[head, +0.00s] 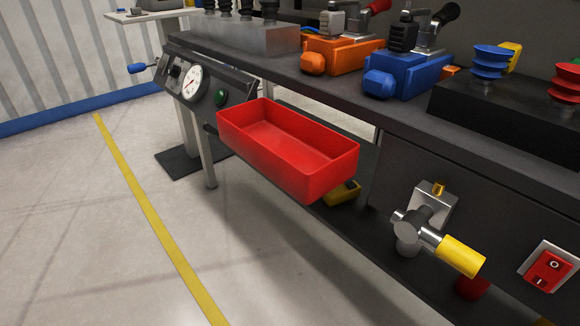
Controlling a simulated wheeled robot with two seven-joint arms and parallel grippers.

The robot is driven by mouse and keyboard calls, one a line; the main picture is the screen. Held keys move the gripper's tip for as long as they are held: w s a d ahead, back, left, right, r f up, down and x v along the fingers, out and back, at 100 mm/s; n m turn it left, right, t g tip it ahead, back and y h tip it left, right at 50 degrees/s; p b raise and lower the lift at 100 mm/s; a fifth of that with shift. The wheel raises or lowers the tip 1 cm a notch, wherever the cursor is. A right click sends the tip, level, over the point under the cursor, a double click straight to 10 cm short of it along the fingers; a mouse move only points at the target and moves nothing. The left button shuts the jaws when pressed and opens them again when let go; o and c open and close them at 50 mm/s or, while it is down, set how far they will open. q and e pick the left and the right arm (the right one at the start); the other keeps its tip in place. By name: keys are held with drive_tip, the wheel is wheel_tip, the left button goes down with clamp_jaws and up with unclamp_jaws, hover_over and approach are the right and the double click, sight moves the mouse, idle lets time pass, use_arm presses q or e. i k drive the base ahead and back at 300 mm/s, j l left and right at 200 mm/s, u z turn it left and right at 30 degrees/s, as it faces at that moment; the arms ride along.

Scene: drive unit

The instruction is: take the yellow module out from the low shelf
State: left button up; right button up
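A small yellow module (342,193) with a dark top part sits on the dark low shelf (340,222) under the workbench. The red bin on the bench front hides part of it from above and the left. Only its right portion shows clearly. Neither of my grippers is in the head view.
The empty red bin (318,184) juts out from the bench front above the low shelf. To the right, a valve with a yellow handle (459,256) and a red switch (548,271) stick out from a dark panel. The floor (90,240) at the left is clear.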

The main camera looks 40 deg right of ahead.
sight(350, 190)
drive_tip(key=i+z, duration=0.2)
drive_tip(key=i, duration=0.25)
drive_tip(key=i+j+z, duration=0.2)
drive_tip(key=i, duration=0.2)
drive_tip(key=i+j+z, duration=0.25)
drive_tip(key=i, duration=0.2)
drive_tip(key=l, duration=0.1)
